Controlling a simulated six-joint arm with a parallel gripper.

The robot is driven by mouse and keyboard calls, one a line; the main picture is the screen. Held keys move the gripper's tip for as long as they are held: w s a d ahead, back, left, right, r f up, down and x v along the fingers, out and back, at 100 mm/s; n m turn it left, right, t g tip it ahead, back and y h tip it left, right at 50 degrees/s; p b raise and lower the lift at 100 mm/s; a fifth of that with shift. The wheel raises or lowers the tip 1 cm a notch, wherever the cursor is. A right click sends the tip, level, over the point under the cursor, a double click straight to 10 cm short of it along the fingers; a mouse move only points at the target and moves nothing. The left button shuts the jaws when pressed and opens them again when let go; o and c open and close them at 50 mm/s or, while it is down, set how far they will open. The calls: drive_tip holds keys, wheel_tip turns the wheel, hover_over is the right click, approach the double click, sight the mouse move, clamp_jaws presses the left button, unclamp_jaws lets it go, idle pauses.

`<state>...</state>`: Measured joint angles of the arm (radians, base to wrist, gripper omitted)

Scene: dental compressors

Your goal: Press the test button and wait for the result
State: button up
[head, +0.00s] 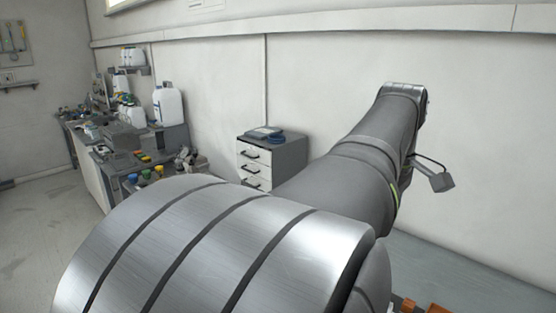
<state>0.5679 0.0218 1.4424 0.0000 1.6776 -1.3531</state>
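No test button can be made out in the head view. My own arm, with its large banded metal link and grey forearm, fills the middle and right of the picture and hides much of what lies behind and below it. My gripper does not show. No compressor can be clearly made out.
A workbench (88,165) with bottles and small parts runs along the left. A white jug (168,105) stands at its right end. Orange parts (437,308) show at the bottom right.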

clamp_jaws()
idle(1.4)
